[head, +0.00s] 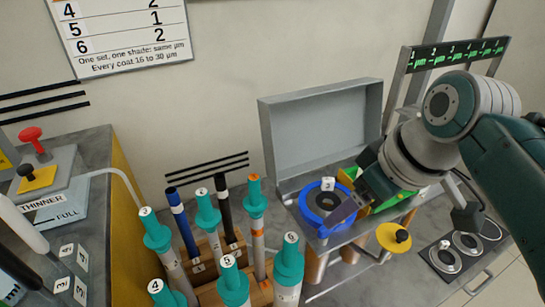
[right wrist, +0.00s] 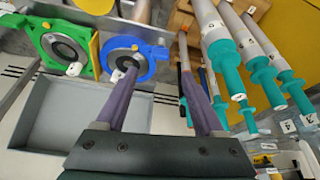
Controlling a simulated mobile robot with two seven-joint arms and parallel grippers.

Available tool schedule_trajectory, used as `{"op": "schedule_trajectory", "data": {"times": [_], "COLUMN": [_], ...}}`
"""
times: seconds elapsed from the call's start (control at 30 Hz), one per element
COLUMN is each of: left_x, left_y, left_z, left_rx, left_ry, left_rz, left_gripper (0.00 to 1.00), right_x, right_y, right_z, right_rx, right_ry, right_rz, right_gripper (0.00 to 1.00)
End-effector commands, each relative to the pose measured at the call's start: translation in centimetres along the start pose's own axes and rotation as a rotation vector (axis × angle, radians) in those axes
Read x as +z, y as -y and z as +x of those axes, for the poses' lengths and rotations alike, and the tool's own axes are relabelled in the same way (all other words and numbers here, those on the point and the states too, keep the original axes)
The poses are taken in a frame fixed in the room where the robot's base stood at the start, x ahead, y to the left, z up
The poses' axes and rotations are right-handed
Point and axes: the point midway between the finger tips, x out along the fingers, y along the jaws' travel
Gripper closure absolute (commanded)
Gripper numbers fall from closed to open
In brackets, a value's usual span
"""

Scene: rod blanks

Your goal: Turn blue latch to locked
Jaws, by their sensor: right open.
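The blue latch is a round blue ring (head: 311,210) around a dark hole, with a small white tag at its edge. It sits on the grey bench fixture at centre right in the head view. In the right wrist view the blue ring (right wrist: 145,73) shows at top centre, with a blue tab on its right side. My right gripper (head: 352,205) is open, its purple fingers reaching over the ring's right side. In the right wrist view the fingers (right wrist: 160,78) stand either side of the tab, nothing clamped; contact cannot be told. My left gripper is not in view.
A green latch (right wrist: 40,45) is beside the blue one. An open grey lid (head: 320,130) stands behind. Several teal-topped rods (head: 288,265) stand in wooden racks to the left. A yellow disc with a black knob (head: 393,238) is at the right.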

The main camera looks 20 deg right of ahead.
Motion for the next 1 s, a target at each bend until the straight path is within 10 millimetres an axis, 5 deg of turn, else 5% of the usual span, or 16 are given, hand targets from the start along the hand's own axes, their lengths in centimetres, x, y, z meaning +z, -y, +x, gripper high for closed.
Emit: {"op": "schedule_trajectory", "data": {"times": [0.2, 0.4, 0.8, 1.0], "left_x": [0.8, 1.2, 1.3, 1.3], "left_y": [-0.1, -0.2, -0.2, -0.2], "left_z": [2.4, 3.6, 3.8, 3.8], "left_rx": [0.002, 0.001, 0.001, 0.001], "left_ry": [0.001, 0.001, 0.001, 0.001], "left_rz": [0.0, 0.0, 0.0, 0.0], "left_gripper": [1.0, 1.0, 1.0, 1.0], "right_x": [0.2, 0.1, 0.0, 0.0], "right_y": [0.1, 0.0, 0.0, 0.0], "right_z": [4.8, 7.4, 8.0, 8.0], "right_rx": [-0.002, 0.0, 0.001, 0.001], "right_ry": [0.001, 0.001, 0.0, 0.0], "right_rz": [0.001, 0.001, 0.0, 0.0], "right_gripper": [0.3, 0.3, 0.31, 0.54]}}
